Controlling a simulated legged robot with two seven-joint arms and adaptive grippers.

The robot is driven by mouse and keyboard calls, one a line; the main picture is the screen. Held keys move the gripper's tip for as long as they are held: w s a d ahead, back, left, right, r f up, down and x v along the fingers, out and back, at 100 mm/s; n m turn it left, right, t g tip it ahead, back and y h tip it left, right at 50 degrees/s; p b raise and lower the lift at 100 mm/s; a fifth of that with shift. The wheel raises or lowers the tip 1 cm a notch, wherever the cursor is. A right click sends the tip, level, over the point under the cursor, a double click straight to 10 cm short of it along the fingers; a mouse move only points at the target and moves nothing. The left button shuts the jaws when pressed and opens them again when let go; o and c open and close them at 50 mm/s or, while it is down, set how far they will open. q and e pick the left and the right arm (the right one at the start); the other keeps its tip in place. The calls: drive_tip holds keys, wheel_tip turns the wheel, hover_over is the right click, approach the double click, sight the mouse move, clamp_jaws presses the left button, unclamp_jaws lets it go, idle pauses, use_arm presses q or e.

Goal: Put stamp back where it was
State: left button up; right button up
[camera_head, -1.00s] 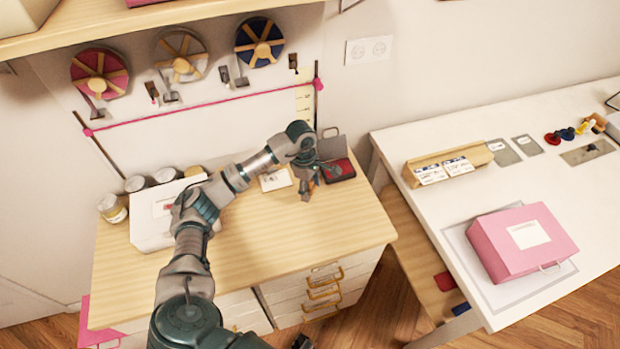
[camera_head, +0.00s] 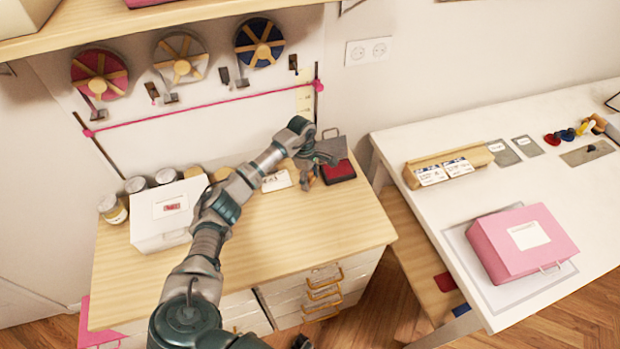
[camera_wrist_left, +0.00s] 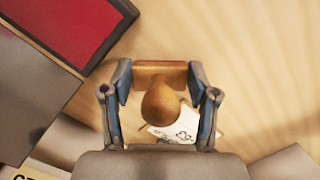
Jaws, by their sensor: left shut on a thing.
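The stamp (camera_wrist_left: 160,100) has a round wooden handle and a rectangular wooden base. In the left wrist view it sits between the two fingers of my left gripper (camera_wrist_left: 160,82), which is shut on it. In the head view my left gripper (camera_head: 309,178) is over the back right of the wooden desk, just left of the open ink pad (camera_head: 339,171). The red pad also shows at upper left in the wrist view (camera_wrist_left: 70,25). The stamp is mostly hidden by the gripper in the head view. I cannot tell whether its base touches the desk. My right gripper is not in view.
A white printed card (camera_head: 276,182) lies left of the gripper. A white box (camera_head: 160,220) and several jars stand at the desk's left. The wooden desk's (camera_head: 320,225) front right is clear. A white table (camera_head: 440,210) with a pink box (camera_head: 520,245) is at right.

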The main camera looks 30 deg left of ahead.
use_arm(q)
drive_tip(key=o, duration=1.4)
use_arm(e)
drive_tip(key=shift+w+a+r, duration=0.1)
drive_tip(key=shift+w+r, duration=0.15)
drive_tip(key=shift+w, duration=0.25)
use_arm(q)
drive_tip(key=shift+a+r, duration=0.1)
drive_tip(key=shift+r, duration=0.3)
drive_tip(key=r, duration=0.3)
drive_tip(key=a+r, duration=0.1)
drive_tip(key=r, duration=0.7)
drive_tip(key=shift+a+r, duration=0.1)
drive_tip(key=shift+a, duration=0.15)
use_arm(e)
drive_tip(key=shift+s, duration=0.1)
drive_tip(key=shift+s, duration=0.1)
